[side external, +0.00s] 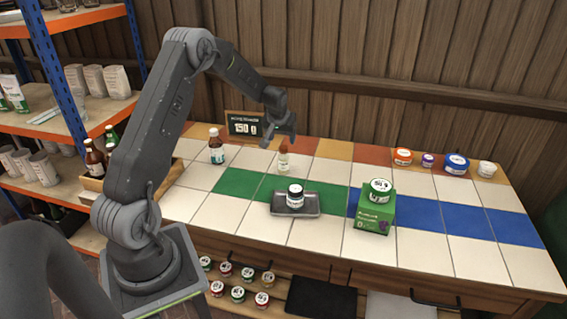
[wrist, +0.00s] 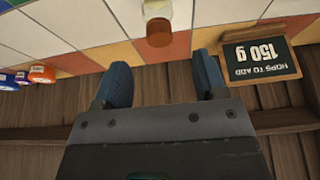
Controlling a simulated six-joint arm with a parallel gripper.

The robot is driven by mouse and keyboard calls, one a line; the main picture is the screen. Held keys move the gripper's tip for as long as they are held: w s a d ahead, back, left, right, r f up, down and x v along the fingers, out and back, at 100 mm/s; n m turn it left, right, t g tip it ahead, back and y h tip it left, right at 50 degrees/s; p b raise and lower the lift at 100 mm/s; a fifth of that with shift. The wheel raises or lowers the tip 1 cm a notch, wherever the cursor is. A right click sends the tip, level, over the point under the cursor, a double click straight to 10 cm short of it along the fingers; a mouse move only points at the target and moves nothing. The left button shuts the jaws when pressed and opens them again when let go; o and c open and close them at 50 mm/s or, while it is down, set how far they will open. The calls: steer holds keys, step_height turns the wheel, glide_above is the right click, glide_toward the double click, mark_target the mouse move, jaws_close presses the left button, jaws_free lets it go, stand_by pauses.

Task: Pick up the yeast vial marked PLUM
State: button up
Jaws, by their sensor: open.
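No label that reads PLUM can be made out in either view, so I cannot tell which container is the PLUM vial. A small clear bottle with a reddish-brown cap (side external: 283,158) stands upright on the tiled bench; it also shows in the wrist view (wrist: 158,32). A white-lidded jar (side external: 380,188) stands on a green box (side external: 373,214). My gripper (side external: 280,141) is open and empty above the back of the bench, near the capped bottle; its blue fingers (wrist: 163,78) are spread apart.
A brown bottle (side external: 216,147) and a "HOPS TO ADD 150 g" board (side external: 243,126) stand left of the capped bottle. Orange (side external: 402,156), purple (side external: 428,160) and blue (side external: 456,164) tubs line the back right. A plank wall rises behind. The tiles at front right are clear.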

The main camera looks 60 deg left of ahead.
mark_target(284, 147)
steer(key=shift+x, duration=3.4)
steer(key=shift+d, duration=0.1)
steer(key=shift+c, duration=0.3)
jaws_close()
